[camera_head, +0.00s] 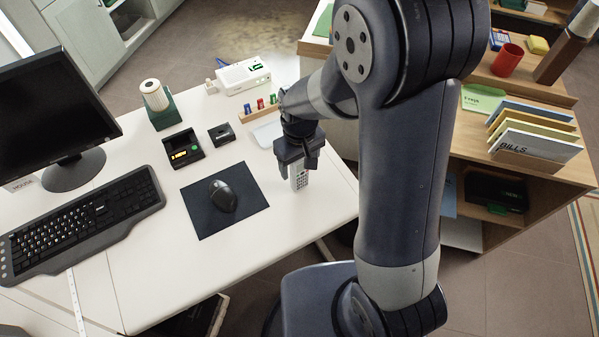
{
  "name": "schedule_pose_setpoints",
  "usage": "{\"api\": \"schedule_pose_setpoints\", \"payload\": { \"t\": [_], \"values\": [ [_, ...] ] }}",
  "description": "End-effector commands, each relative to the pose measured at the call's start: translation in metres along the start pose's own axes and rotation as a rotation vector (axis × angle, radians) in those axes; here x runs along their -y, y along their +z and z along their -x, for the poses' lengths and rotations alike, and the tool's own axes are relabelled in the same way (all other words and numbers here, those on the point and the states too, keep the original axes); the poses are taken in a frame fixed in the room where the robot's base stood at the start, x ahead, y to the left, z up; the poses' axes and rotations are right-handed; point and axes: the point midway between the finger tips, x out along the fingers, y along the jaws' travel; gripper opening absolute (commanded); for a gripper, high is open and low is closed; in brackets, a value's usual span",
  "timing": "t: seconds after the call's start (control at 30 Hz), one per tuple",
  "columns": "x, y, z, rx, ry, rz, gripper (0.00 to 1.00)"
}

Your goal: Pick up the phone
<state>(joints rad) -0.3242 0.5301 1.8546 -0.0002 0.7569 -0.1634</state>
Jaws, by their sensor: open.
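The phone (300,179) is a light grey handset with a dark keypad. It is near the right edge of the white desk, right of the mouse pad. My gripper (298,166) points down over it, open. Its fingers are around or just above the phone's upper part, which they hide; I cannot tell whether they touch it.
A black mouse (222,196) lies on a dark pad (205,220) left of the phone. A keyboard (80,225) and monitor (50,115) stand farther left. Behind are a black device (184,149), small coloured items (261,104) and a white box (243,77). Shelves (530,165) stand right.

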Motion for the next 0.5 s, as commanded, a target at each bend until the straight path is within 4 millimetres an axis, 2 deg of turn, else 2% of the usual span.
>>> {"api": "schedule_pose_setpoints", "payload": {
  "t": [0.2, 0.5],
  "values": [
    [0.0, -0.0001, -0.0011, -0.001, 0.0, 0.0, 0.69],
    [0.0, 0.0, -0.0009, -0.001, 0.0, 0.0, 0.45]
  ]
}}
